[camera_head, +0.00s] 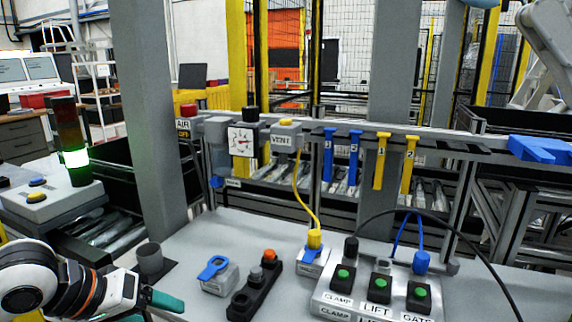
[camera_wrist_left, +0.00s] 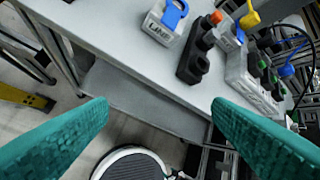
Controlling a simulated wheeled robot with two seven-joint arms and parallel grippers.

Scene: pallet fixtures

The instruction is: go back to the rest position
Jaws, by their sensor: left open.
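My left gripper (camera_head: 152,306) comes in at the lower left of the head view, by the near left edge of the grey table (camera_head: 205,235). In the left wrist view its two teal fingers (camera_wrist_left: 160,118) are wide apart with nothing between them. The gripper is over the table's front edge, and the floor shows below. It touches nothing that I can see. My right gripper is not in view.
A post (camera_head: 150,110) rises behind. The table's front strip is clear.

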